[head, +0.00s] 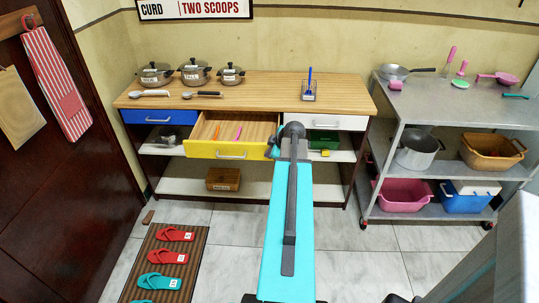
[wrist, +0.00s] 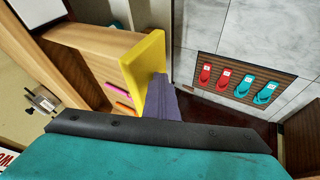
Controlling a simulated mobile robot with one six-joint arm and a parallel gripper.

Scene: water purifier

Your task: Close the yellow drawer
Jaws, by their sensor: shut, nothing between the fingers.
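The yellow drawer (head: 202,150) is pulled out of the wooden counter, between the blue and the white drawer. Its inside shows, with an orange and a pink item lying in it. In the wrist view its yellow front (wrist: 139,66) stands in the upper middle. My gripper (wrist: 163,98) shows there as a shut, dark finger shape at the outer face of the yellow front, overlapping its edge. I cannot tell whether they touch. In the head view my gripper is mostly hidden behind my arm, by the right end of the yellow front.
The blue drawer (head: 158,117) and white drawer (head: 338,122) are closed. A metal cart (head: 435,98) with pans and baskets stands at the right. A mat (head: 148,240) with slippers lies at the lower left. Tiled floor in front is partly clear.

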